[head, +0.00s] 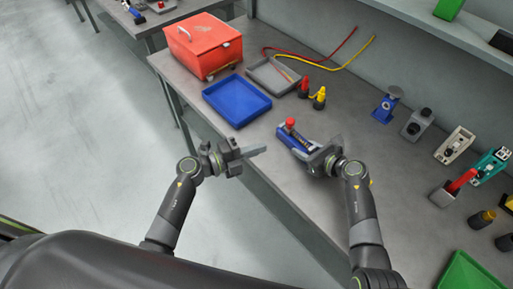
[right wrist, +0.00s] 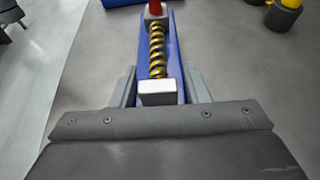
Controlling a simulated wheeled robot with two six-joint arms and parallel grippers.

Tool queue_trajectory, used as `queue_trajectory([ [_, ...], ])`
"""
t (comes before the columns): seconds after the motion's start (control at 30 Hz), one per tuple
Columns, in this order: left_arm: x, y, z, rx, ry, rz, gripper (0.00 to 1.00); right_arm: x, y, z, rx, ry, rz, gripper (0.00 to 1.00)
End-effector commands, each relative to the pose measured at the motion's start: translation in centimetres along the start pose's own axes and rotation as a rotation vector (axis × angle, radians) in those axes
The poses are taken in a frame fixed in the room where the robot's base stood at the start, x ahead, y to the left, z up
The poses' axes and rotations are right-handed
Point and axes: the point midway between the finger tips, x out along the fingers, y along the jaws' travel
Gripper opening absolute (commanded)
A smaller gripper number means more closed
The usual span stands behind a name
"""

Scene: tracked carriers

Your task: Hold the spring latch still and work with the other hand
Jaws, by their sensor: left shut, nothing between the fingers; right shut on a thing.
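The spring latch (head: 297,142) lies on the grey bench, a blue channel with a red knob at its far end. In the right wrist view its brass coil spring (right wrist: 157,50) runs along the channel, with a white block (right wrist: 160,92) at the near end. My right gripper (head: 322,157) is shut on the near end of the latch, one finger on each side in the right wrist view. My left gripper (head: 252,153) is shut and empty. It is left of the latch, apart from it, near the bench's front edge.
A blue tray (head: 237,113) and a grey tray (head: 262,82) lie beyond the latch, with a red toolbox (head: 205,47) behind. A red-topped piece (head: 304,88) and a yellow-topped piece (head: 320,98) stand close by. Several devices line the bench to the right.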

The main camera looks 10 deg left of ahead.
Motion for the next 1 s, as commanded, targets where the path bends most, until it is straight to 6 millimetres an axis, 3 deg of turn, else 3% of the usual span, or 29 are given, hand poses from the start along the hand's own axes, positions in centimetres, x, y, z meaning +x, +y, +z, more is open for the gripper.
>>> queue_trajectory([
  [0.33, 0.0, 0.0, 0.0, -0.001, 0.000, -0.001, 0.00, 0.0, 0.0, 0.0, 0.000, 0.001, -0.001, 0.04],
  [0.37, 0.0, 0.0, 0.0, -0.001, 0.000, -0.001, 0.00, 0.0, 0.0, 0.0, 0.000, 0.001, -0.001, 0.43],
  [0.53, 0.0, 0.0, 0.0, -0.001, 0.000, -0.001, 0.00, 0.0, 0.0, 0.0, 0.000, 0.001, -0.001, 0.65],
  [1.0, 0.0, 0.0, 0.0, -0.001, 0.000, -0.001, 0.00, -1.0, -0.1, -0.1, -0.001, 0.000, -0.002, 0.67],
])
